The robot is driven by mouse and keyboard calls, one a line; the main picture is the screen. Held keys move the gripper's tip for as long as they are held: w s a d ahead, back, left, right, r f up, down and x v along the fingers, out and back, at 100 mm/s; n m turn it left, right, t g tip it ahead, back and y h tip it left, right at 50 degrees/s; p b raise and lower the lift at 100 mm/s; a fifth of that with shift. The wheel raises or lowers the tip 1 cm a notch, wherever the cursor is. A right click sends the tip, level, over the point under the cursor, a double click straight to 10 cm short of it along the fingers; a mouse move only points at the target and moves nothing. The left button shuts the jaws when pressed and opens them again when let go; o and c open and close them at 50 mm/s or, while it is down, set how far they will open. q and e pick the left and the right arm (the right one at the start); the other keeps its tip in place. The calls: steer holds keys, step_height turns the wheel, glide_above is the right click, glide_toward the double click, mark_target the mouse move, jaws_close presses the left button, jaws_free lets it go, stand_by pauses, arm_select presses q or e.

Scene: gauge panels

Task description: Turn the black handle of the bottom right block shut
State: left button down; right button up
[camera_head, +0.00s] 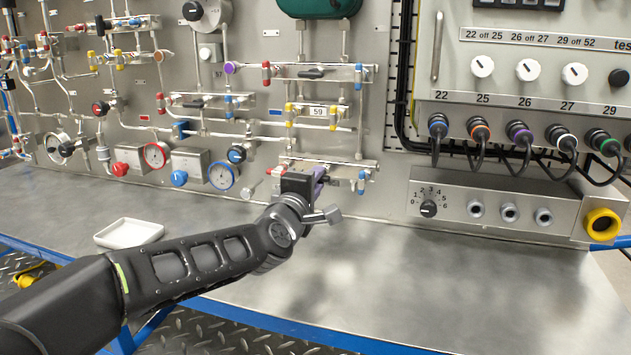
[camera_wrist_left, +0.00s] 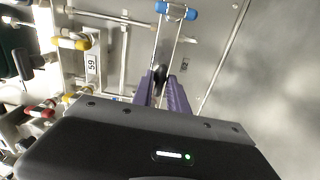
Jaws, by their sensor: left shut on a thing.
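The bottom right block (camera_head: 352,170) is a metal valve block low on the panel, with red fittings at its left end and blue ones at its right end. It also shows in the left wrist view, with a blue fitting at its end (camera_wrist_left: 176,11). My left gripper (camera_head: 319,180) reaches the block's front. Its purple fingers (camera_wrist_left: 161,88) are shut on the black handle (camera_wrist_left: 160,74), whose tip shows between them in the wrist view. In the head view the gripper hides the handle. My right gripper is in neither view.
Block 59 (camera_head: 320,112), with yellow fittings, sits just above. A white tray (camera_head: 128,233) lies on the metal bench (camera_head: 420,290) at the left. A control box with a knob (camera_head: 429,208) stands to the right. The bench front is clear.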

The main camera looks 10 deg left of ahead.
arm_select(q)
steer(key=shift+m, duration=0.3)
steer(key=shift+f+m+p, duration=0.1)
steer(key=shift+m+p, duration=2.5)
steer(key=shift+m, duration=6)
steer(key=c, duration=1.5)
jaws_free()
steer(key=shift+s, duration=0.1)
